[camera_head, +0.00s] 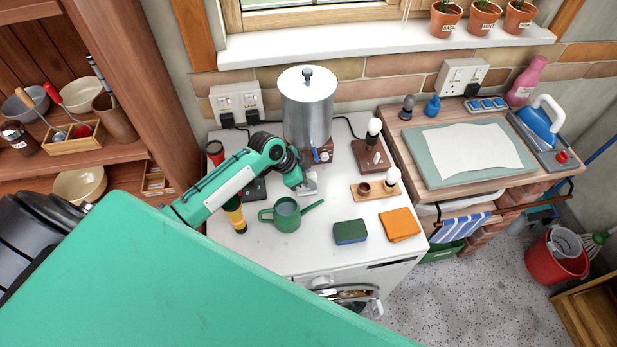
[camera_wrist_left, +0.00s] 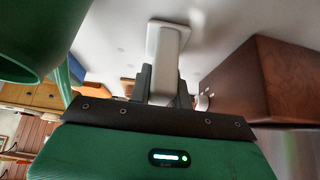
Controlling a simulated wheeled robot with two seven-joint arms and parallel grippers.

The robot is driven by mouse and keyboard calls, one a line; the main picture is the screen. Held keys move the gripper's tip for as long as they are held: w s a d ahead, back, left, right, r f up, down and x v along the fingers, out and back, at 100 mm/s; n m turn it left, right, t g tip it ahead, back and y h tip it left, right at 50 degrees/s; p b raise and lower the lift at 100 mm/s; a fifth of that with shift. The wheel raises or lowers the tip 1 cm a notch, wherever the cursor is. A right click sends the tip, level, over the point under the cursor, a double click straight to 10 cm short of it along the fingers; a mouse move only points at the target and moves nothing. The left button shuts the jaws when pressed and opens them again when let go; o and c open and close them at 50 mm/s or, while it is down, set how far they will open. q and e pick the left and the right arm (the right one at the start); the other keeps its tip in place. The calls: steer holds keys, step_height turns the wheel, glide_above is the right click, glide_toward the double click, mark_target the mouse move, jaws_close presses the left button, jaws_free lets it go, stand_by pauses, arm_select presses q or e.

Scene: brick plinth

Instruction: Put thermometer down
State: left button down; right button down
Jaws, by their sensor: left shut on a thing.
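My left gripper (camera_head: 304,183) is over the white worktop (camera_head: 300,255), between the steel urn (camera_head: 308,105) and the green watering can (camera_head: 286,216). It is shut on a small pale thing, which I take to be the thermometer (camera_head: 310,188). In the left wrist view the thermometer (camera_wrist_left: 167,48) is a whitish stem with a flat, squarish end, held between the dark fingers (camera_wrist_left: 163,92). Its flat end is at or close to the white surface; I cannot tell if it touches. My right gripper is not in view.
A yellow-and-black torch (camera_head: 235,215) stands left of the watering can. A green sponge (camera_head: 350,232), an orange cloth (camera_head: 400,225) and a wooden board (camera_head: 376,189) with small items are to the right. The urn's wooden base (camera_wrist_left: 255,75) is close beside the gripper.

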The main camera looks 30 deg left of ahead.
arm_select(q)
steer(key=shift+f, duration=0.15)
steer(key=c, duration=1.3)
jaws_free()
